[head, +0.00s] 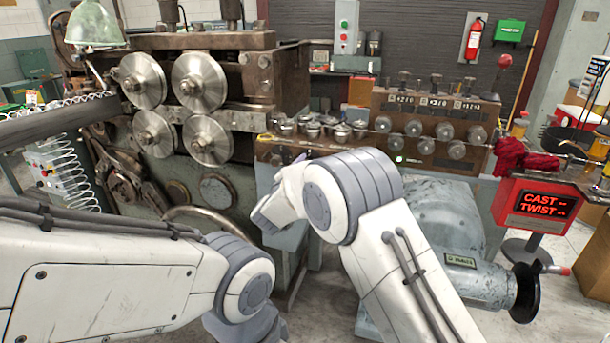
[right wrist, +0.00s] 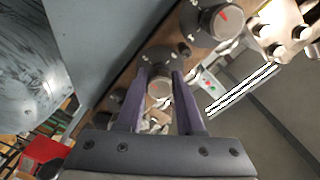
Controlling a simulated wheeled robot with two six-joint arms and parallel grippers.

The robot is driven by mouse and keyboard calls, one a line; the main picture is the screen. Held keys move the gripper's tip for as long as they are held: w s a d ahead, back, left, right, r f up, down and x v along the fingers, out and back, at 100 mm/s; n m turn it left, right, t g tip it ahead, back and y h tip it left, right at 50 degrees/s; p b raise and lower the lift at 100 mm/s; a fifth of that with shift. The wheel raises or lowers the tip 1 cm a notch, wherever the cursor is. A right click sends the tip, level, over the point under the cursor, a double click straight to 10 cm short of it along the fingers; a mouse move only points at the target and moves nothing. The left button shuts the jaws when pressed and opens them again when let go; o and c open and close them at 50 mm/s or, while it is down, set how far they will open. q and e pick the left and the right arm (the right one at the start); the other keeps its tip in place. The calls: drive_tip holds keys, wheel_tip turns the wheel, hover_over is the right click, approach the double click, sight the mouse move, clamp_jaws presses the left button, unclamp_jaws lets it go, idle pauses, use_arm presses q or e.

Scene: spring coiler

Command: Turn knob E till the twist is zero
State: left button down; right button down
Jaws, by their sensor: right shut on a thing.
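In the right wrist view my right gripper (right wrist: 160,78) is shut on a round grey metal knob (right wrist: 159,89), with one finger on each side of it. I cannot read a letter on this knob, so I cannot tell if it is knob E. In the head view a row of metal knobs (head: 341,134) stands on the brown bench, and my right arm hides most of the right gripper just below them. The red-lit display (head: 540,206) reads "CAST" and "TWIST" with dashes after them. My left arm crosses the lower left, and its gripper is not visible.
The coiling machine has several large steel rollers (head: 200,82) at the left. A counter panel (head: 436,104) and a blue-grey motor housing (head: 436,215) stand to the right.

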drive_tip(key=shift+m, duration=0.3)
drive_tip(key=c, duration=0.5)
unclamp_jaws()
drive_tip(key=shift+d, duration=0.1)
drive_tip(key=b+v, duration=0.1)
drive_tip(key=v, duration=0.9)
drive_tip(key=shift+s+b, duration=0.25)
drive_tip(key=shift+b, duration=0.1)
